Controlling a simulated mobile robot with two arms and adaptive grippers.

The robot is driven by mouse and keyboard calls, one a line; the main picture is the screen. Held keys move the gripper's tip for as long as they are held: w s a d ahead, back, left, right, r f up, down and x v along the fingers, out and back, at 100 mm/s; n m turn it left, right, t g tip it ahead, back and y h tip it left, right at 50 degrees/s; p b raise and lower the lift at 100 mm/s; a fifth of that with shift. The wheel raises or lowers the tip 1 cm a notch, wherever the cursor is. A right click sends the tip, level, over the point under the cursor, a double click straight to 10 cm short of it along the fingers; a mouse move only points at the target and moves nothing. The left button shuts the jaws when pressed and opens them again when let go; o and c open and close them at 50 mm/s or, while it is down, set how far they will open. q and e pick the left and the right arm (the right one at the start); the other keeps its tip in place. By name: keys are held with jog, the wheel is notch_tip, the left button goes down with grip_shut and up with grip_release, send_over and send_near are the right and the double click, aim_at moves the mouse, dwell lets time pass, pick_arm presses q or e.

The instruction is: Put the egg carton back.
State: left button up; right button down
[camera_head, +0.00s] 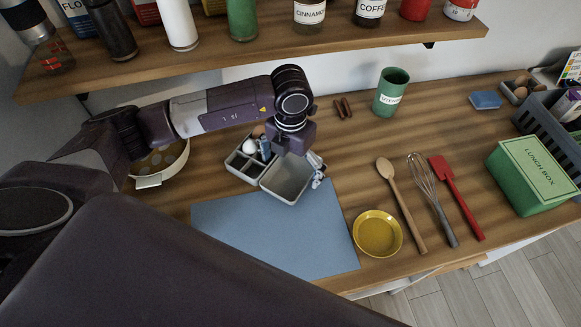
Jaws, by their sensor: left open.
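A grey egg carton (283,188) stands open near the wall side of the blue mat. Its left part has small cups, with a white egg and a brown egg (258,131) at the back. Its right part is a hollow, empty tray shape, probably the lid. My left gripper (291,164) is directly above the carton, pointing down. Its fingers are spread, one near the egg cups and one by the right rim. The wrist hides the carton's back part, and I cannot tell whether the fingers touch it. My right gripper is out of view.
A shelf with jars (310,30) overhangs the back. A green utensil cup (391,90), a yellow dish (377,234), a wooden spoon, whisk and red spatula stand or lie to the right. A green lunch box (533,178) is at far right.

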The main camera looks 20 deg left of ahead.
pick_arm(q)
notch_tip(320, 180, up, 8)
jog(key=p, duration=0.4)
jog(key=shift+f+p, duration=0.1)
jog(key=shift+p, duration=0.2)
jog(key=shift+f, duration=0.1)
